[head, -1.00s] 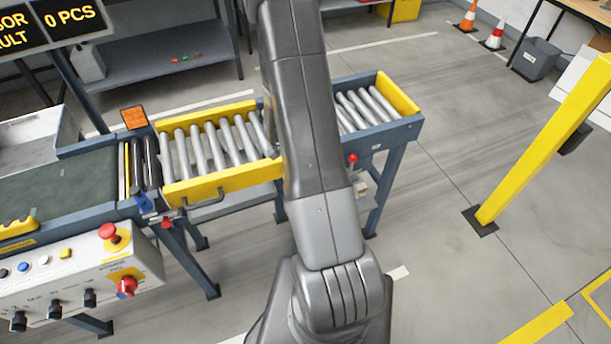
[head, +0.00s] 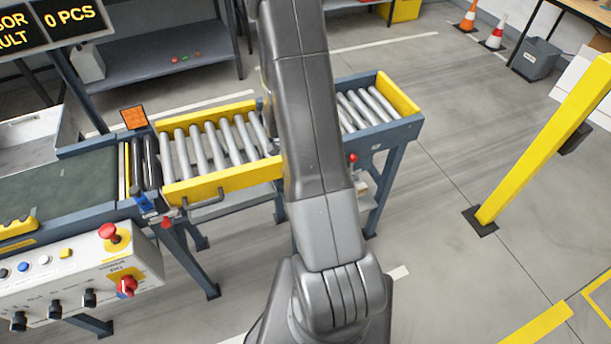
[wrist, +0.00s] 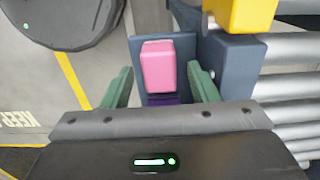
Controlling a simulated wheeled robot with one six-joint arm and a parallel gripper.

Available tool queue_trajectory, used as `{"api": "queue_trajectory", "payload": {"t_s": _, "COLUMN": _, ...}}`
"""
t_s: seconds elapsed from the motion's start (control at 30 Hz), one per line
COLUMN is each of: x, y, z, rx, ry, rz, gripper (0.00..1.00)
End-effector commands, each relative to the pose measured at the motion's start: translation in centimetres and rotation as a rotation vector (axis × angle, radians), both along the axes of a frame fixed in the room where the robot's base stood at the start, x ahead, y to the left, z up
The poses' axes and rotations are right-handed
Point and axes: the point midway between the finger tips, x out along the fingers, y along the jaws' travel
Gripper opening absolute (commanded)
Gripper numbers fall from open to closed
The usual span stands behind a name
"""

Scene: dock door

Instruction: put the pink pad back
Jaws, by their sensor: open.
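The pink pad (wrist: 158,68) shows in the wrist view, standing out against a dark blue-grey bracket (wrist: 182,47) at the conveyor's end. My gripper (wrist: 160,80) is open, with one green finger on each side of the pad and a visible gap to both. I cannot tell how far the fingertips are from the pad in depth. A dark purple part (wrist: 162,99) shows just below the pad. In the head view my arm hides the gripper and I cannot make out the pad.
A roller conveyor (head: 222,187) with yellow side rails crosses behind my arm. A small red-knobbed lever (head: 352,158) stands on its near side. A control box (head: 85,275) is at the lower left. A yellow post (head: 545,140) stands at the right, with open floor between.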

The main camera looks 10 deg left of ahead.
Motion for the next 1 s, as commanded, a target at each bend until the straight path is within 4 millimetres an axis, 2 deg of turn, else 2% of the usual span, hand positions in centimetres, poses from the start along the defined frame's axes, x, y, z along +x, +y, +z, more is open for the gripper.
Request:
{"api": "queue_trajectory", "payload": {"t_s": 0.3, "x": 0.1, "y": 0.0, "z": 5.5, "rx": 0.002, "ry": -0.005, "rz": 0.0, "gripper": 0.54}}
{"api": "queue_trajectory", "payload": {"t_s": 0.53, "x": 0.1, "y": 0.0, "z": 8.9, "rx": 0.0, "ry": -0.004, "rz": 0.0, "gripper": 0.54}}
{"api": "queue_trajectory", "payload": {"t_s": 0.73, "x": 0.0, "y": -0.1, "z": 10.4, "rx": 0.0, "ry": -0.001, "rz": -0.001, "gripper": 0.54}}
{"api": "queue_trajectory", "payload": {"t_s": 1.0, "x": 0.0, "y": -0.1, "z": 10.6, "rx": -0.001, "ry": 0.0, "rz": -0.001, "gripper": 0.54}}
